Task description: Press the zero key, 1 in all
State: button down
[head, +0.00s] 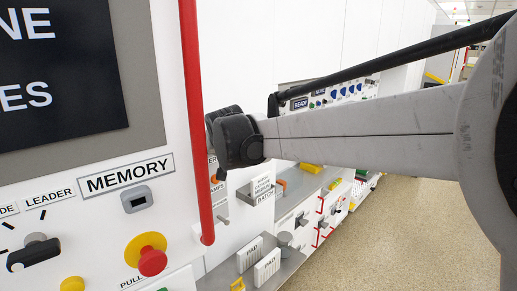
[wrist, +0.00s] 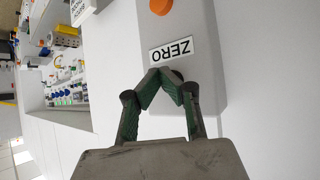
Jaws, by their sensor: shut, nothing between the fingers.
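The ZERO label (wrist: 171,51) shows upside down on a grey panel (wrist: 203,85) in the wrist view. My gripper (wrist: 164,72) is shut and empty, its fingertips together just below the label in the picture. A small dark round part (wrist: 178,75), perhaps the zero key, shows beside and behind the fingertips and is mostly hidden by them. I cannot tell whether the fingertips touch it. In the head view my arm reaches in from the right, and its far end and the zero key are hidden.
An orange button (wrist: 160,6) sits on the same panel past the label. In the head view a red vertical bar (head: 196,120) stands near the arm's far end. A MEMORY panel with a red and yellow knob (head: 151,259) is at left. The floor (head: 400,240) at right is clear.

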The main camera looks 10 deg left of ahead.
jog(key=shift+s+d, duration=0.45)
jog(key=shift+d, duration=0.25)
jog(key=s+d, duration=0.1)
jog(key=d, duration=0.1)
jog(key=s+d, duration=0.1)
jog(key=d, duration=0.1)
jog(key=shift+s+d, duration=0.1)
jog(key=shift+s, duration=0.2)
dwell(0.6)
